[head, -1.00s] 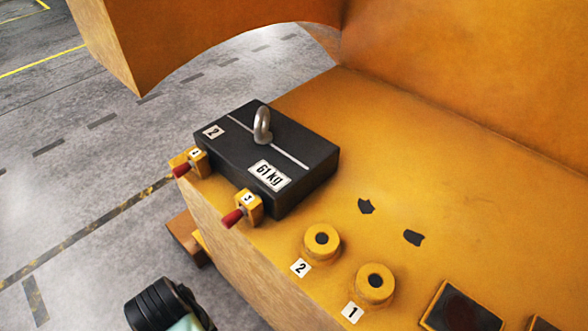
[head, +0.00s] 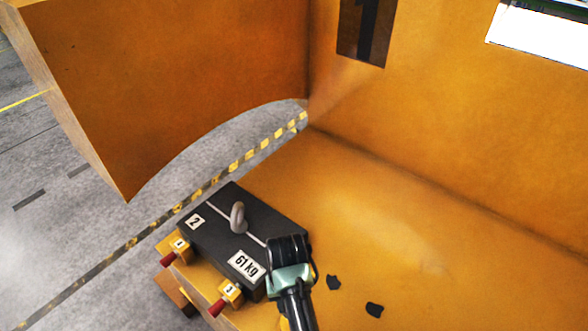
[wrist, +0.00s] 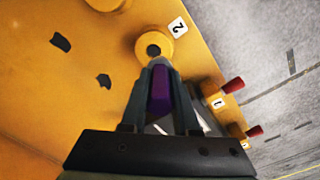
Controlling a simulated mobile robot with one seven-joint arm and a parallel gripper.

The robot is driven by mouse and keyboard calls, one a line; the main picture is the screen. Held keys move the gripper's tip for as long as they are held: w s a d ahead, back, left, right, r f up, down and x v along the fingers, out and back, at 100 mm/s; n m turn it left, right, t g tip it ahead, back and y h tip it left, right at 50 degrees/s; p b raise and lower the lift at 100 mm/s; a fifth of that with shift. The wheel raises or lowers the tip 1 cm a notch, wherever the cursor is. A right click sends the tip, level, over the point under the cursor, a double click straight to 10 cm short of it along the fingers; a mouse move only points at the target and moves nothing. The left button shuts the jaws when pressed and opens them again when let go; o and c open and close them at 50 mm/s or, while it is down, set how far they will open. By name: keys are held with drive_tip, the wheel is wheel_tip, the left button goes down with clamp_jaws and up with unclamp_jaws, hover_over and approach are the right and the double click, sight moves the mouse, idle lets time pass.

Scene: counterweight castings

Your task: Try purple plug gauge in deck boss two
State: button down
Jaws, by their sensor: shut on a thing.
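A purple plug gauge (wrist: 161,92) is between the fingers of my gripper (wrist: 165,68) in the wrist view. The gripper is shut on it. Ahead of the fingertips is a round yellow boss (wrist: 153,46) with a dark open bore, beside a white label "2" (wrist: 178,27). The bore shows clear of the gauge, so the gauge is outside it; the height between them cannot be told. In the head view my arm hides the gripper, and the bosses are out of sight.
A black block (head: 215,240) marked "61 kg" with a lifting eye (head: 238,217) sits on the yellow deck (head: 400,230), close to my arm. Red-tipped clamps (head: 229,292) stand along its edge. Dark patches (head: 374,310) mark the deck. A tall yellow wall (head: 430,120) rises behind.

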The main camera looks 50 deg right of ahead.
drive_tip(key=shift+s+d+r+m, duration=0.3)
drive_tip(key=shift+s+d+r, duration=0.05)
drive_tip(key=shift+d+r, duration=0.25)
drive_tip(key=shift+f, duration=0.2)
drive_tip(key=shift+f+b, duration=1.9)
drive_tip(key=shift+f, duration=0.9)
drive_tip(key=shift+f+p, duration=0.15)
drive_tip(key=shift+p, duration=0.3)
drive_tip(key=shift+f+b, duration=1.15)
drive_tip(key=shift+f, duration=0.35)
drive_tip(key=shift+r, duration=0.1)
idle(0.4)
drive_tip(key=c, duration=0.6)
unclamp_jaws()
